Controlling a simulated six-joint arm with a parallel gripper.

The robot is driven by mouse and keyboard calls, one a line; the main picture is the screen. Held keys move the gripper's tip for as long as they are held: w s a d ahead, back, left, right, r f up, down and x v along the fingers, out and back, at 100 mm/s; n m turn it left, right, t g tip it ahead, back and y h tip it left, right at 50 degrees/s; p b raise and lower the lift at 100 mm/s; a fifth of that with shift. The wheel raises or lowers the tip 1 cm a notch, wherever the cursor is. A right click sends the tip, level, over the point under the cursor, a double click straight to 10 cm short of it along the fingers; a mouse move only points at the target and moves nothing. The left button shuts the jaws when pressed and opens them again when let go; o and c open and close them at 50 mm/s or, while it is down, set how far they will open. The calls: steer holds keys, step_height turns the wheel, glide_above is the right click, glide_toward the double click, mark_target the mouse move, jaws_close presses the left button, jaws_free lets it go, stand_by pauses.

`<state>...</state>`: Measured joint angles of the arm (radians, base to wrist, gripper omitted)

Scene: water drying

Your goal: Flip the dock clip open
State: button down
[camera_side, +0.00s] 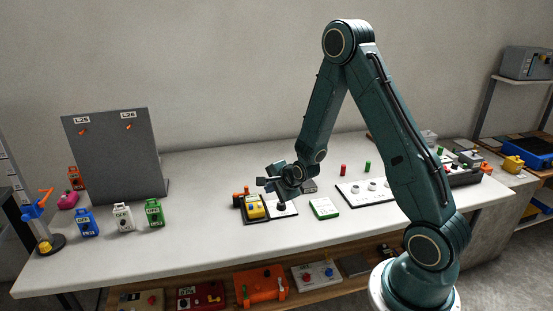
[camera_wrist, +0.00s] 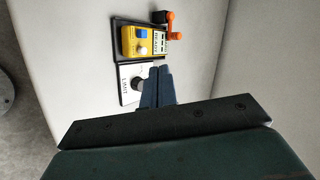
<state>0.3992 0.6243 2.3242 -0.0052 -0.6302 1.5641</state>
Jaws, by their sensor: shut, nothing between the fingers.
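A yellow device (camera_side: 254,208) sits in a dark dock (camera_side: 246,219) on the white table; the wrist view shows this yellow device (camera_wrist: 133,41) and the dock's dark rim (camera_wrist: 117,27) near the top. An orange lever-like part, seemingly the dock clip (camera_wrist: 172,28), is at the dock's right end in the wrist view; the side view shows orange parts (camera_side: 241,194) behind the device. I cannot tell from its pose whether the clip is closed. My gripper (camera_side: 268,183) is shut and empty, above the table near the dock; its fingers (camera_wrist: 160,70) show together, apart from the clip.
A white plate with a black knob (camera_wrist: 136,83) adjoins the dock, beside my fingers. A green-and-white box (camera_side: 324,208) and a white panel with knobs (camera_side: 366,192) lie to the right. Table in front of the dock is clear.

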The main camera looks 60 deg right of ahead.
steer(key=x, duration=0.9)
steer(key=shift+w+d+f, duration=0.1)
steer(key=shift+w+f, duration=0.15)
steer(key=shift+w, duration=0.05)
steer(key=shift+w+d+r, duration=0.1)
steer(key=shift+w+d, duration=0.1)
steer(key=shift+w, duration=0.25)
steer(key=shift+w+d+r, duration=0.1)
steer(key=shift+w+d, duration=0.1)
steer(key=shift+w, duration=0.25)
steer(key=shift+w+d, duration=0.35)
steer(key=shift+w, duration=0.45)
